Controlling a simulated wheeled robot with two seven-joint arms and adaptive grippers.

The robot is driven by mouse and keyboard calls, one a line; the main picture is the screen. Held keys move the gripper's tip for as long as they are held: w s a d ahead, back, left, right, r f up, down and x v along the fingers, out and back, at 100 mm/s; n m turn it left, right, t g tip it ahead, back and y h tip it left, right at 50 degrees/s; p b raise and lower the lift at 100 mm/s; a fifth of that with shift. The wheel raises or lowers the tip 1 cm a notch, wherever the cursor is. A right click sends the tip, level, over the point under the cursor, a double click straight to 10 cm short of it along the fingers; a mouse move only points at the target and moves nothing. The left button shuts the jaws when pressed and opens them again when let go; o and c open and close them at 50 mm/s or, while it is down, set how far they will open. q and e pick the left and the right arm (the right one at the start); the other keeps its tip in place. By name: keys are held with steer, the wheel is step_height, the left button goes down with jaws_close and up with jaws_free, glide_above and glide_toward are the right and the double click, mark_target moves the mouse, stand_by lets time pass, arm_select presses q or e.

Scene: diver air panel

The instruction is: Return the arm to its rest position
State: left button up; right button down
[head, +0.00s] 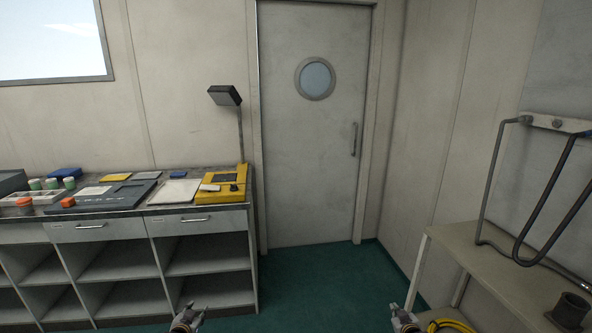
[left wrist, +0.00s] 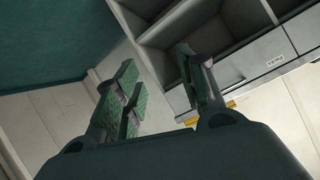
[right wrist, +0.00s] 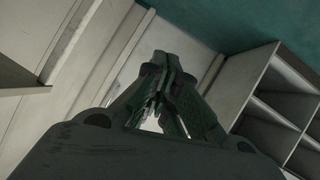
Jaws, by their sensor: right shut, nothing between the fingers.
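My left gripper (head: 190,312) is low in the head view, in front of the open shelves of the counter. In the left wrist view its fingers (left wrist: 165,85) stand wide apart with nothing between them. My right gripper (head: 402,312) is low in the head view, left of the right-hand bench. In the right wrist view its fingers (right wrist: 168,85) are together and hold nothing. Both grippers are clear of the furniture in the head view.
A counter (head: 205,214) at the left carries a yellow device (head: 226,192), a grey panel (head: 105,196) and cups. A closed door (head: 310,140) is ahead. A bench (head: 500,275) at the right holds a dark cup (head: 570,310); bent hoses hang above. Green floor (head: 320,285) is free between.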

arm_select(q)
steer(key=s+d+f+g, duration=0.3)
steer(key=s+f+g, duration=0.3)
steer(key=s+f, duration=2.15)
arm_select(e)
steer(key=s+a+f+g, duration=0.3)
steer(key=s+f+g, duration=0.3)
steer(key=s+f, duration=2.15)
arm_select(q)
steer(key=s+d+f+g, duration=0.1)
steer(key=s+f, duration=0.4)
steer(key=s, duration=1.2)
steer(key=s+d+f+g, duration=0.1)
steer(key=s+f+g, duration=0.3)
steer(key=s, duration=1.3)
step_height(320, 180, down, 3)
steer(key=shift+s+d+r, duration=0.2)
steer(key=shift+s, duration=0.2)
arm_select(e)
steer(key=s+a+f+g, duration=0.1)
steer(key=s+f, duration=0.4)
steer(key=s, duration=1.2)
steer(key=s+a+f+g, duration=0.1)
steer(key=s+f+g, duration=0.3)
steer(key=s, duration=1.3)
step_height(320, 180, down, 3)
steer(key=shift+s+a+r, duration=0.2)
steer(key=shift+s, duration=0.2)
arm_select(q)
steer(key=shift+w, duration=0.1)
